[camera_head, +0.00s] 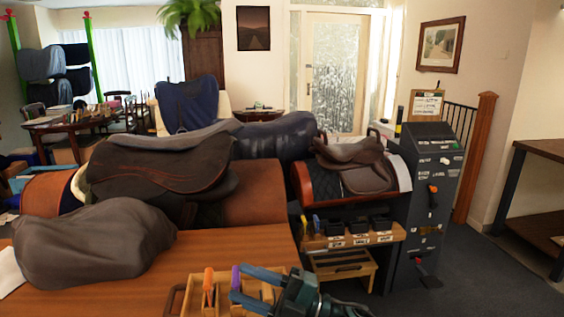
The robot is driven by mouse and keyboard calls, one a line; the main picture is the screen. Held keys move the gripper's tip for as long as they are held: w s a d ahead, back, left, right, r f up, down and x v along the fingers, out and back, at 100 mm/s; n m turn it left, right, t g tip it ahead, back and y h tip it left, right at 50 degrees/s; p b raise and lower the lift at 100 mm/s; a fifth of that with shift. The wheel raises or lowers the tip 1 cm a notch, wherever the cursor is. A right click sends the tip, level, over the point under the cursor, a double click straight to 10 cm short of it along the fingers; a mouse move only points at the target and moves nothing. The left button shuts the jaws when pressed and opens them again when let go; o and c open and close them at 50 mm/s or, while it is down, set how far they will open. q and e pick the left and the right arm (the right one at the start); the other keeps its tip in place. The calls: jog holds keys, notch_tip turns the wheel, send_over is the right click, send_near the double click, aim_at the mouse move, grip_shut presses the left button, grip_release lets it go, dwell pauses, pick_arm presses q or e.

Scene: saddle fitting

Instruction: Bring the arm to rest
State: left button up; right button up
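An orange handle (208,287) and a purple handle (235,277) stand up in the caddy, close to the fingertips. I cannot tell whether the fingers touch it. My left gripper is not in view.
A grey covered shape (95,243) lies on the wooden table (225,254). A dark brown saddle (160,170) sits behind it, and a smaller brown saddle (355,165) rests on a stand. A grey cabinet (428,190) stands right. Floor (480,280) at lower right is clear.

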jog(key=s+d+f+m+t+h, duration=0.3)
jog(key=d+f+m+t+h, duration=0.4)
jog(key=m, duration=0.4)
jog(key=s+d+f+m+t+h, duration=0.2)
jog(key=d+f+m+t+h, duration=0.4)
jog(key=f+m, duration=0.4)
jog(key=s+d+f+m+g+h, duration=0.5)
jog(key=s+f, duration=0.4)
jog(key=s, duration=0.4)
jog(key=shift+d+f+m+g+p, duration=0.2)
jog(key=shift+d+m+g+p, duration=0.25)
jog(key=shift+d, duration=0.45)
